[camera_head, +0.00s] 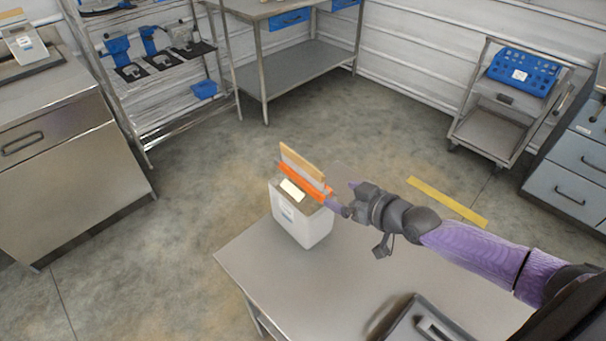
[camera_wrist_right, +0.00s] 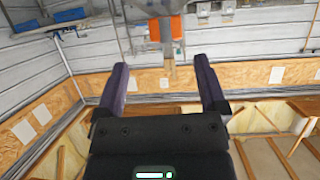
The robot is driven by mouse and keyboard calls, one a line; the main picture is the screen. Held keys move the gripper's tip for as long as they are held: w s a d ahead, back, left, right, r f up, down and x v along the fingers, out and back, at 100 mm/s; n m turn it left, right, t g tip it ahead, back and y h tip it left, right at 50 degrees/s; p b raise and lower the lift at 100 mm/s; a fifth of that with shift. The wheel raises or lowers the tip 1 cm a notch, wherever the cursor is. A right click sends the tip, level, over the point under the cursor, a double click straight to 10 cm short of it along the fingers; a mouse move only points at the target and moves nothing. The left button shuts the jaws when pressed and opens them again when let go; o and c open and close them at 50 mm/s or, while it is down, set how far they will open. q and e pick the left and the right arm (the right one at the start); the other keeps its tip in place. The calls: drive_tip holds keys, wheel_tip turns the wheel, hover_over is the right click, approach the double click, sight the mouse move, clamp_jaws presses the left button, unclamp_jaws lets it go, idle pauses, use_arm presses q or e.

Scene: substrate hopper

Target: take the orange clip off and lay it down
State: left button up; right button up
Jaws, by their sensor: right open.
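The orange clip (camera_head: 306,176) lies across the top of a white container (camera_head: 302,226) on the near metal table. A tan upright flap (camera_head: 302,161) rises just behind the clip. My right gripper (camera_head: 335,204) is at the right end of the clip, close beside the container's upper right edge; I cannot tell whether it touches. In the right wrist view the two fingers of my right gripper (camera_wrist_right: 164,86) are spread apart with nothing held between them. An orange patch (camera_wrist_right: 165,28) shows beyond them; I cannot tell whether it is the clip. My left gripper is not in view.
The near table (camera_head: 262,262) has bare top around the container. A yellow strip (camera_head: 447,201) marks the floor. A cart with a blue rack (camera_head: 524,72), shelving and a steel cabinet (camera_head: 62,150) stand farther off.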

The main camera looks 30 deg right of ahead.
sight(322, 190)
drive_tip(key=x, duration=0.2)
drive_tip(key=b+x, duration=0.1)
drive_tip(key=x, duration=0.3)
drive_tip(key=shift+a+f+b, duration=0.1)
drive_tip(key=shift+a+b, duration=0.25)
drive_tip(key=shift+a, duration=0.05)
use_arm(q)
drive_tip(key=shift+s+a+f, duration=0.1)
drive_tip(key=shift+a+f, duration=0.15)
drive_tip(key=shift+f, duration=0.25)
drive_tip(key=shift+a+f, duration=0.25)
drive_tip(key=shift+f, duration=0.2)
use_arm(e)
drive_tip(key=shift+c, duration=0.2)
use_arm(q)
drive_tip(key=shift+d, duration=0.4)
use_arm(e)
clamp_jaws()
